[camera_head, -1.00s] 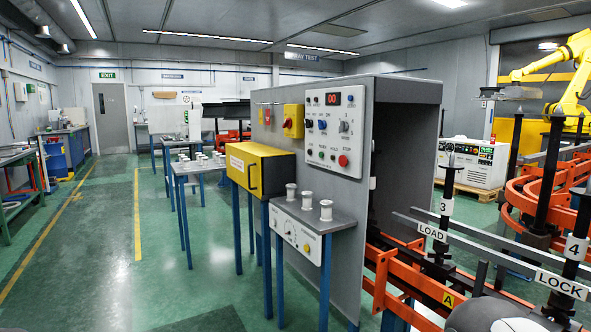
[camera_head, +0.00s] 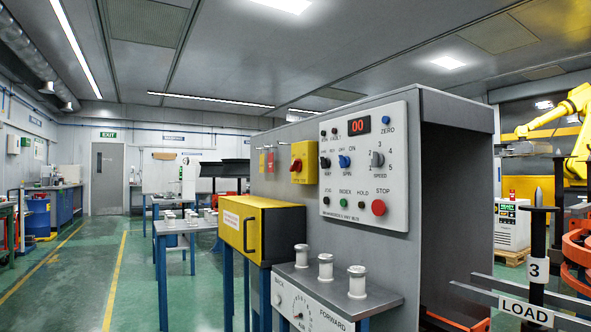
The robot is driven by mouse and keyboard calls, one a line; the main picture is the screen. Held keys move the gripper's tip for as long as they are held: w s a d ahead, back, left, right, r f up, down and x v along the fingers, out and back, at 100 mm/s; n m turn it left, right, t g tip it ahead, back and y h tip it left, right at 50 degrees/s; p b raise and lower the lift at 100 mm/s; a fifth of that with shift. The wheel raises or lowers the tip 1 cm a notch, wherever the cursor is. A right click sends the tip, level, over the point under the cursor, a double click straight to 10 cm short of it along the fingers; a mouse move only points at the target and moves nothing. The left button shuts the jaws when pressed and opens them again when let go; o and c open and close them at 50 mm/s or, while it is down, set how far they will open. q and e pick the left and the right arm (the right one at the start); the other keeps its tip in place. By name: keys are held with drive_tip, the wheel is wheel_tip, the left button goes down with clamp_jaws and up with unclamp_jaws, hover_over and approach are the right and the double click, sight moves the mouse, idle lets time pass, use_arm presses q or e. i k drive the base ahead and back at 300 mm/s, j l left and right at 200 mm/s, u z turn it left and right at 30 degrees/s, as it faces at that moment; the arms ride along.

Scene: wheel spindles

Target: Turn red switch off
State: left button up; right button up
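A red rotary switch (camera_head: 297,165) sits on a small yellow box (camera_head: 306,154) fixed to the grey cabinet wall, just left of the control panel. Whether the switch is at on or off is too small to tell. Neither of my grippers is in view.
A yellow box with a black handle (camera_head: 250,230) juts out below the switch. A shelf (camera_head: 335,288) with white spools stands in front of the panel. Rails with a LOAD sign (camera_head: 526,311) and a post are at the right. Open green floor (camera_head: 75,290) lies at the left.

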sight(297, 164)
drive_tip(key=i+j+z, duration=0.25)
drive_tip(key=i+j, duration=0.5)
